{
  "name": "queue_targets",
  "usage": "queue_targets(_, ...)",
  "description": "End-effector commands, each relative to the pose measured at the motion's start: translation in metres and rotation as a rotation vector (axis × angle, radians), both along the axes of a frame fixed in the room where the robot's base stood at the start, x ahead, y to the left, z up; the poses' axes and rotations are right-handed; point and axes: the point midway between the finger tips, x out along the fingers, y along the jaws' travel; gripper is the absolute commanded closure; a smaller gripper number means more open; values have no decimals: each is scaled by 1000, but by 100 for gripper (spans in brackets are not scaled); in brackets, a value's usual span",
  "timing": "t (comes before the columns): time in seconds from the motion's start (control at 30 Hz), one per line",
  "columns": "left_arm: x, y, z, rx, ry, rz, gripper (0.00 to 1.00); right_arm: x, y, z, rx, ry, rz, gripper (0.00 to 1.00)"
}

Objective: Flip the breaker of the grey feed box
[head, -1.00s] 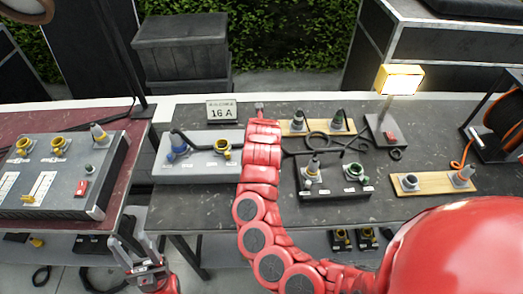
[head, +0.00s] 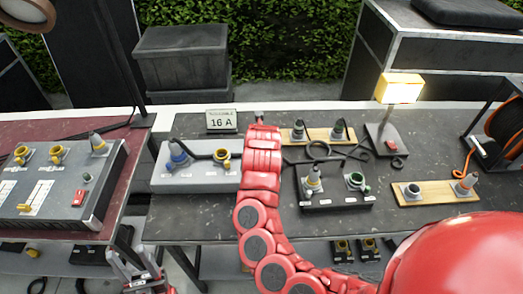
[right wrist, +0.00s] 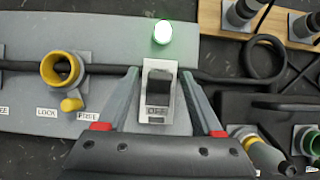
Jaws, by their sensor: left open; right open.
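The light grey feed box (head: 200,182) lies on the dark table in the head view, with a blue plug (head: 178,155) and a yellow socket (head: 222,160). My right arm hides its right end there. In the right wrist view the grey panel (right wrist: 110,30) carries a breaker (right wrist: 158,92) with a dark rocker in a pale frame and a lit green lamp (right wrist: 163,32) above it. My right gripper (right wrist: 158,78) is open, its fingers on either side of the breaker, holding nothing. My left gripper (head: 143,281) is open and low at the head view's bottom edge, away from the box.
A "16 A" sign (head: 221,121) stands behind the box. A black box (head: 335,203) with sockets sits to its right, with cable loops (head: 318,150) behind. Another grey box (head: 50,215) with a red switch stands on the left table. A lit lamp (head: 401,88) stands right.

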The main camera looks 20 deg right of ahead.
Motion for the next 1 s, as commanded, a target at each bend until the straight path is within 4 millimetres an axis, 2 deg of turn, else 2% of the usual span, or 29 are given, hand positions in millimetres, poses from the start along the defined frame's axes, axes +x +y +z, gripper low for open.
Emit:
queue_targets(0.17, 0, 0, -1, 0, 0, 0, 49, -1, 1, 3, -1, -2, 0, 32)
queue_targets(0.4, 0, 0, -9, 0, 0, 0, 49, -16, 7, 24, 2, -4, 1, 32)
queue_targets(0.57, 0, 0, -19, 0, 0, 0, 49, -32, 12, 52, 4, -8, 0, 32)
queue_targets(0.83, 0, 0, -37, 0, 0, 0, 49, -66, 21, 108, 1, -10, 1, 32)
queue_targets(1.0, 0, 0, -43, 0, 0, 0, 49, -81, 25, 131, 1, -4, 2, 32)
